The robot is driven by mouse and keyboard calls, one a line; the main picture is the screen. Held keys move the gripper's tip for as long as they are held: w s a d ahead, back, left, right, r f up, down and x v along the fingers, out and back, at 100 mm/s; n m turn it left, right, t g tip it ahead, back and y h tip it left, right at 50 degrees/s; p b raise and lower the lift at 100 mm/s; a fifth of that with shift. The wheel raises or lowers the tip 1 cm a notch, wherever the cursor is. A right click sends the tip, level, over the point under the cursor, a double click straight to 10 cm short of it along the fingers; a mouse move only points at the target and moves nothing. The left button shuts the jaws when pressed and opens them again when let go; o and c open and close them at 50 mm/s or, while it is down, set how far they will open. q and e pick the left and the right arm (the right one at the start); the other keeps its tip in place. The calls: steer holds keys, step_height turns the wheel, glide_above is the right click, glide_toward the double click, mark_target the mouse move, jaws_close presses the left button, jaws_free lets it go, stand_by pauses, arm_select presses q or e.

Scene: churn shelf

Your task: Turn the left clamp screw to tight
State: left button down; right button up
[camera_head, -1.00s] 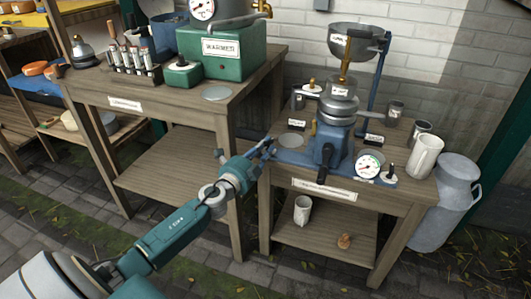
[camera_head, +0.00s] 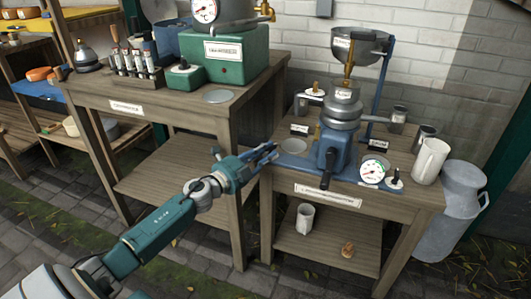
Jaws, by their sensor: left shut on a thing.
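The blue separator-like machine (camera_head: 335,145) stands on the right wooden bench, on a blue base plate (camera_head: 297,165). My left gripper (camera_head: 265,153) reaches in from the lower left to the left end of that plate, at the bench's left edge. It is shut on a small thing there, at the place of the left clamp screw. The screw itself is hidden by the fingers, and its turn cannot be read. My right gripper is out of view.
A dial gauge (camera_head: 374,170) and a small black-handled lever (camera_head: 395,180) are at the plate's right. A white jug (camera_head: 430,160) and a milk can (camera_head: 455,210) stand further right. The left bench (camera_head: 150,100) holds the green warmer (camera_head: 225,57), close to my arm.

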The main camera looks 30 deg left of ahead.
arm_select(q)
steer(key=shift+w+r, duration=0.1)
steer(key=shift+r, duration=0.45)
steer(key=c, duration=1.7)
jaws_free()
steer(key=shift+c, duration=0.2)
steer(key=shift+d, duration=0.1)
steer(key=shift+f, duration=0.3)
steer(key=s+a, duration=0.1)
steer(key=s, duration=1.1)
steer(key=shift+a+r, duration=0.15)
steer(key=shift+a, duration=0.05)
